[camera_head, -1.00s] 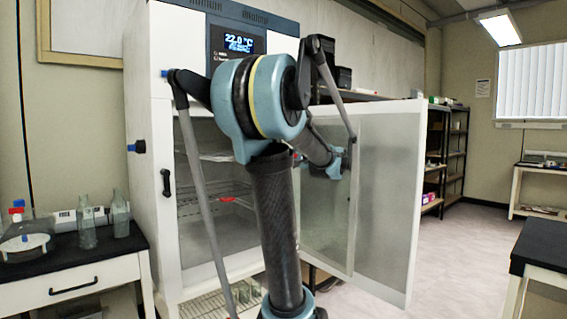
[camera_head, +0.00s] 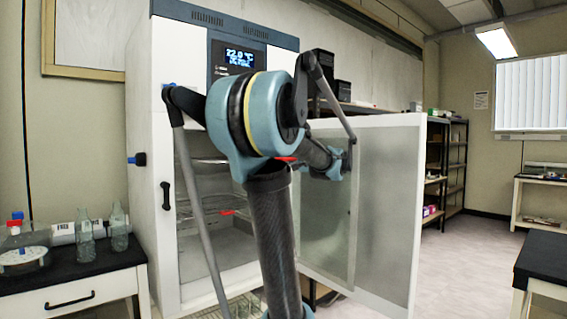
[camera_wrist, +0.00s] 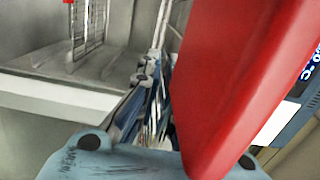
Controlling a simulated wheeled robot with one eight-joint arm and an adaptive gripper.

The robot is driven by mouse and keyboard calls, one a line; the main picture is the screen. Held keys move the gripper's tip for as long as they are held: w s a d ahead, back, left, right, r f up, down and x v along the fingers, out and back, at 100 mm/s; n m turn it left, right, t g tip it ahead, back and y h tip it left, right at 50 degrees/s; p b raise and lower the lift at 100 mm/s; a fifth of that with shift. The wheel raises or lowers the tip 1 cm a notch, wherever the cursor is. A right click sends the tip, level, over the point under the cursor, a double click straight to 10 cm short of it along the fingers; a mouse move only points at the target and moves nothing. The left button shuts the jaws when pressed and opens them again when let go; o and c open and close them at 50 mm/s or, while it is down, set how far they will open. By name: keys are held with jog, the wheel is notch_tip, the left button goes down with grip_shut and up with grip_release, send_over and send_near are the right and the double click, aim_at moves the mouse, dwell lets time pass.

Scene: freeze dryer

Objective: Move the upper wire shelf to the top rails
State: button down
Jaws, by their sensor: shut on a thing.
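The freeze dryer cabinet (camera_head: 141,210) stands open, its glass door (camera_head: 385,220) swung out to the right. The upper wire shelf (camera_head: 206,161) shows partly inside, mostly hidden behind my arm. A red piece (camera_head: 287,159) shows beside my arm at that height. A large red piece (camera_wrist: 240,70) fills the wrist view close to the camera, probably the upper shelf's front part. My gripper (camera_wrist: 158,50) is shut on the upper shelf; the red piece hides part of its fingers. A lower wire shelf with a red tab (camera_head: 228,213) sits beneath; in the wrist view a red tab (camera_wrist: 68,2) marks a wire rack.
The open door stands close to the right of my arm. A bench (camera_head: 75,275) with glass bottles (camera_head: 118,228) is at the left. A dark-topped table (camera_head: 540,258) is at the right edge. The floor between is clear.

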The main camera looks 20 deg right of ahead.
jog(key=shift+w, duration=0.1)
jog(key=shift+d+x, duration=0.2)
jog(key=shift+x, duration=4.7)
jog(key=shift+w, duration=0.15)
jog(key=shift+d+x, duration=0.2)
jog(key=shift+x, duration=3.2)
jog(key=shift+f, duration=0.7)
jog(key=shift+w, duration=0.2)
jog(key=shift+d+x, duration=0.15)
jog(key=shift+x, duration=2.8)
jog(key=shift+d+x, duration=0.1)
jog(key=shift+x, duration=2.85)
jog(key=shift+w, duration=0.15)
